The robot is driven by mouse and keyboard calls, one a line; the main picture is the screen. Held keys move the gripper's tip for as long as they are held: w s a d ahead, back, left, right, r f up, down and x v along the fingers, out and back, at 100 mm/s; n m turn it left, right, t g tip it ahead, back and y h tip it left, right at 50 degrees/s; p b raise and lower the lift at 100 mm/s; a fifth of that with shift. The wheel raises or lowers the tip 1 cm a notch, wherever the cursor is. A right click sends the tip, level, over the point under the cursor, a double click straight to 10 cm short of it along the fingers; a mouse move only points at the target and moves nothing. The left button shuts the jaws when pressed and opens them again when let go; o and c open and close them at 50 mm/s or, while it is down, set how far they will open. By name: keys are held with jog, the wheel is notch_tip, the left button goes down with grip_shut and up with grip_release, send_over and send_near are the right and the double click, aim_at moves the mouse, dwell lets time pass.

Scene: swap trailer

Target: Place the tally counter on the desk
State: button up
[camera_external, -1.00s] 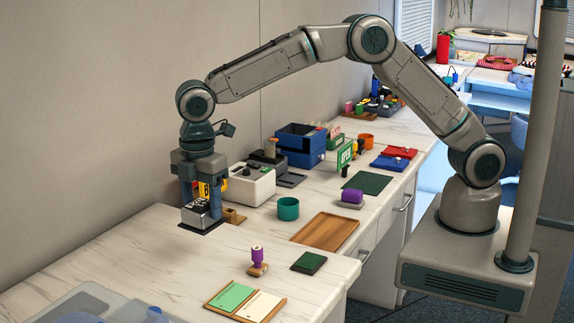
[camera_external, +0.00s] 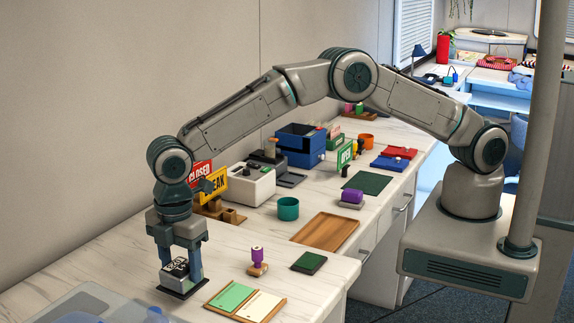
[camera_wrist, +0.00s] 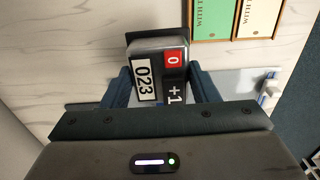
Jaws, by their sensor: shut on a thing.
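The tally counter (camera_wrist: 158,70) is a small grey-and-black box with a "023" display, a red "0" key and a "+1" key. It sits between the two fingers of my gripper (camera_wrist: 160,85) in the wrist view, and the fingers press on its sides. In the external view my gripper (camera_external: 181,270) points down over the near left part of the desk (camera_external: 110,262), with the counter (camera_external: 176,268) low between its fingers. A dark flat plate (camera_external: 181,287) shows just under the counter. I cannot tell whether the counter touches the desk.
The tray with green and cream cards (camera_external: 246,302) lies close to the right of my gripper. A purple-handled stamp (camera_external: 257,262) and a dark green pad (camera_external: 309,262) lie further right. A clear bin (camera_external: 85,303) stands at the front left. CLOSED and OPEN signs (camera_external: 213,187) stand behind.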

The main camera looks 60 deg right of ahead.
jog(key=shift+f+p, duration=0.5)
jog(key=shift+f, duration=1.6)
jog(key=o, duration=1.4)
notch_tip(320, 180, up, 12)
jog(key=shift+r+b, duration=0.2)
jog(key=shift+b, duration=0.75)
